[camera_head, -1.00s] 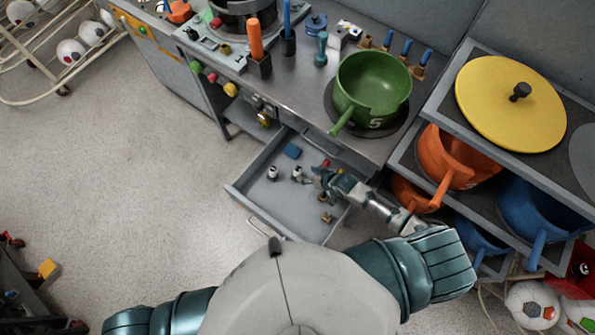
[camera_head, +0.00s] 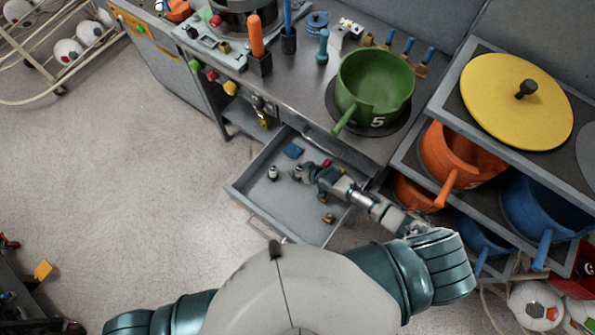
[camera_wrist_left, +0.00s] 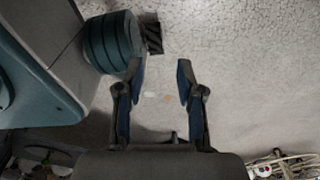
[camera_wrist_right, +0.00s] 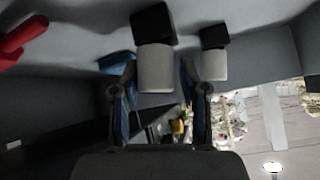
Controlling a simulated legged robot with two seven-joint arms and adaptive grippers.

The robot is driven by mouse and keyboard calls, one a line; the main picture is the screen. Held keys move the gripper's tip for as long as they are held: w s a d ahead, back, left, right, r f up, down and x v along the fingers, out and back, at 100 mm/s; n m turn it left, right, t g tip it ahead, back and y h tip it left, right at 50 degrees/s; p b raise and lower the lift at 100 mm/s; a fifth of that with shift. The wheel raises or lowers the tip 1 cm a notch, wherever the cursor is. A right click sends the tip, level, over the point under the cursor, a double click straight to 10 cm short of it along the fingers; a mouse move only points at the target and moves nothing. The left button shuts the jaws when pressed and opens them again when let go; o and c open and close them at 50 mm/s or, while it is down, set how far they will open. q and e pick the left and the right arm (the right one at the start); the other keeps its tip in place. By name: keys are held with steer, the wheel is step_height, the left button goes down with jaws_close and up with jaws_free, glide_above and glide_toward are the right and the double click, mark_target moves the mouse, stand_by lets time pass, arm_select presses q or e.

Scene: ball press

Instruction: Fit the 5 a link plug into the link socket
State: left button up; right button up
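The open drawer (camera_head: 255,190) holds small white-and-black cylinders. One cylinder (camera_head: 273,173) stands apart to the left. Another (camera_head: 298,172) is at the tip of my right gripper (camera_head: 310,174), partly hidden by it. In the right wrist view, one white cylinder with a black end (camera_wrist_right: 156,68) lies between the open fingertips of that gripper (camera_wrist_right: 157,75), with gaps at the sides. A second such cylinder (camera_wrist_right: 214,62) is just right of the right finger. I cannot tell which is the 5 a link plug, nor identify the link socket. My left gripper (camera_wrist_left: 158,80) is open and empty above the floor.
A blue block (camera_head: 293,151) and several small parts lie in the drawer. A red piece (camera_wrist_right: 22,40) shows in the right wrist view. A green pot (camera_head: 372,90) stands on the counter above. Shelves with orange (camera_head: 460,160) and blue pots (camera_head: 545,215) are close right of my right arm.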

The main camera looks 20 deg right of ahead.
jaws_close()
steer(key=shift+d, duration=0.25)
steer(key=shift+d, duration=0.1)
